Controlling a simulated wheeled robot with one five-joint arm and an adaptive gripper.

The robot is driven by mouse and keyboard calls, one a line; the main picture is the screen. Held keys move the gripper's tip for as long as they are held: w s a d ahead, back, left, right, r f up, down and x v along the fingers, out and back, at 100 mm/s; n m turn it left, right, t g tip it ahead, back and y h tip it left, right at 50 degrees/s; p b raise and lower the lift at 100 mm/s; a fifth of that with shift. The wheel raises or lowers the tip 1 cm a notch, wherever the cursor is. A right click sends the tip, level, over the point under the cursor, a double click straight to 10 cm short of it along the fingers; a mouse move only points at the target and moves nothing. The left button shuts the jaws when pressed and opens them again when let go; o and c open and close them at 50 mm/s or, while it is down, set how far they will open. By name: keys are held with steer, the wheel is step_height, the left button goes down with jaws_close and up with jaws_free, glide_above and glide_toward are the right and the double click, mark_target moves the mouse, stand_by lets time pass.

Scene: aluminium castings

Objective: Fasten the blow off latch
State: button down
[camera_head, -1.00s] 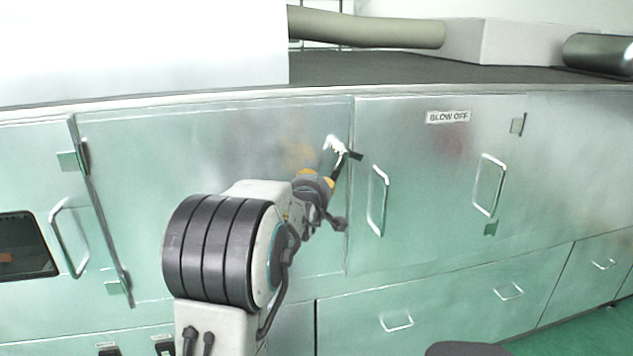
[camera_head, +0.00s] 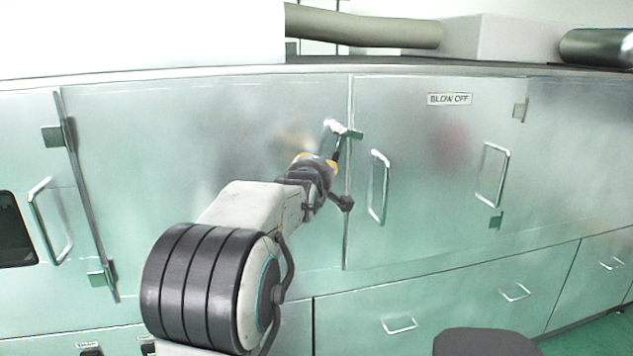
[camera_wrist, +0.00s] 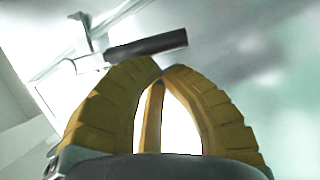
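The blow off door (camera_head: 430,165) is a flat metal panel under a BLOW OFF label (camera_head: 450,99), with a tall bar handle (camera_head: 378,187) near its left edge. It appears flush with the neighbouring panel. The latch (camera_head: 332,125), with bright metal and a dark part, is at the upper part of that left edge. My gripper (camera_head: 331,160) is just below the latch. In the wrist view, the yellow fingers (camera_wrist: 162,72) come together at their tips with nothing visible between them. A dark bar of the latch (camera_wrist: 147,47) lies just beyond the tips; contact is unclear.
Another bar handle (camera_head: 492,174) and two hinges are to the right. A panel with a handle (camera_head: 50,222) is at far left. Drawers with small handles (camera_head: 399,325) run below. A dark rounded object (camera_head: 485,342) stands at the bottom right.

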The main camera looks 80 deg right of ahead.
steer(key=shift+s+d+f+n+h+b, duration=0.3)
steer(key=shift+s+f+n+h+b, duration=0.5)
steer(key=shift+b, duration=1.9)
steer(key=shift+s+d+r+n+b, duration=0.15)
steer(key=shift+s+n+b, duration=0.15)
steer(key=shift+n+b, duration=0.35)
steer(key=shift+w, duration=0.1)
